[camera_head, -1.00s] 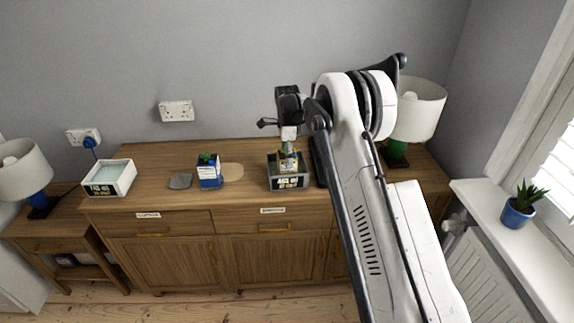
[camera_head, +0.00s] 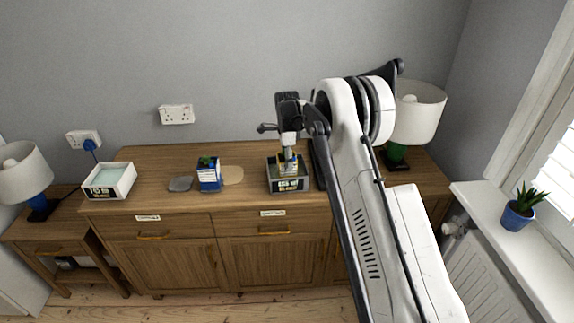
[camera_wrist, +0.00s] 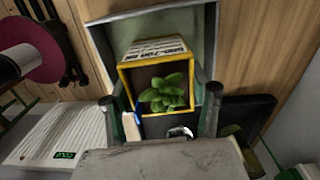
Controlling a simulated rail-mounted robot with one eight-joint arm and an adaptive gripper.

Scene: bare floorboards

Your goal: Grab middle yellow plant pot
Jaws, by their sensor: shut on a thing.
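The yellow plant pot (camera_wrist: 124,82) is a square, yellow-edged pot with a green leafy plant inside, seen in the wrist view. My gripper (camera_wrist: 160,112) has one finger on each side of it and is shut on it. In the head view, my gripper (camera_head: 288,158) points down at a dark open box (camera_head: 289,185) with white lettering on the sideboard. The pot is small there and partly hidden by the gripper, at the box's opening. Whether it touches the box floor cannot be told.
On the sideboard (camera_head: 150,160) stand a blue pot (camera_head: 209,180) with a plant, a grey coaster (camera_head: 180,184), a tan coaster (camera_head: 232,175) and a white box (camera_head: 108,181). A green-based lamp (camera_head: 396,156) stands right, behind my arm. Another blue pot (camera_head: 516,216) is on the windowsill.

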